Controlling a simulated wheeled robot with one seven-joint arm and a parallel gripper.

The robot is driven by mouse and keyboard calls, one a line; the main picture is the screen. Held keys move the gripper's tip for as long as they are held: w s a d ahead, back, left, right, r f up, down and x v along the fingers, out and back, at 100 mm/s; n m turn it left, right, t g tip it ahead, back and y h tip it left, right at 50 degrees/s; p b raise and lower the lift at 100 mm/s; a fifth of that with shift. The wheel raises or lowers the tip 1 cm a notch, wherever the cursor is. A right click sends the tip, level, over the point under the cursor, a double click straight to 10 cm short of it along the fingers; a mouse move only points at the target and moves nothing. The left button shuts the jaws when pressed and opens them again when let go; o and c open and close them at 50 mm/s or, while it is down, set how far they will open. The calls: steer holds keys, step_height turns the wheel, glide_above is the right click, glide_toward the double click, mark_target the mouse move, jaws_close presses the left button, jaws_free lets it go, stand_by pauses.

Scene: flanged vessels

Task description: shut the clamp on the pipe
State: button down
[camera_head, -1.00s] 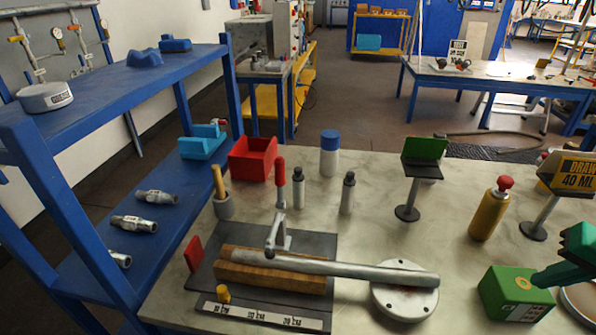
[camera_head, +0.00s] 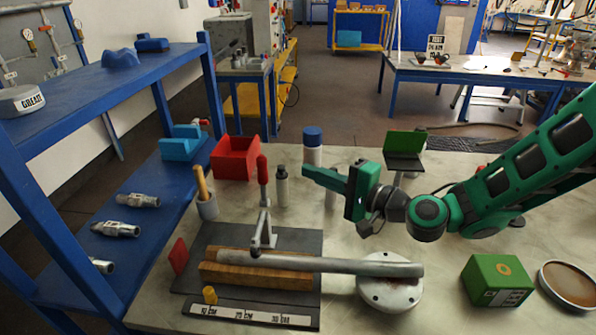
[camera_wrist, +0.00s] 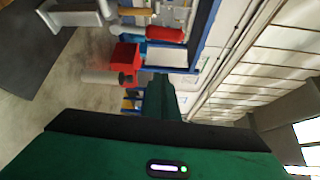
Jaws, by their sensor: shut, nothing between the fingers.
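The clamp (camera_head: 265,228) stands on a dark base plate (camera_head: 205,258), with its red handle (camera_head: 263,170) pointing straight up. Its metal foot is by the left part of the grey pipe (camera_head: 340,265); I cannot tell whether they touch. The pipe lies along a wooden block (camera_head: 240,276), and its right end is over a round white flange (camera_head: 388,295). My gripper (camera_head: 306,174) is shut and empty, in the air right of the red handle and apart from it, fingers pointing left. The wrist view shows my gripper (camera_wrist: 160,88) too.
A red bin (camera_head: 235,160), a grey bottle (camera_head: 282,187) and a blue-capped bottle (camera_head: 313,147) stand behind the clamp. A green box (camera_head: 497,281) is at the right. The bench front right of the flange is clear.

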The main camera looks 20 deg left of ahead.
mark_target(263, 181)
steer(key=s+a, duration=0.1)
steer(key=a, duration=0.7)
steer(key=shift+s+a, duration=0.15)
steer(key=shift+a, duration=0.2)
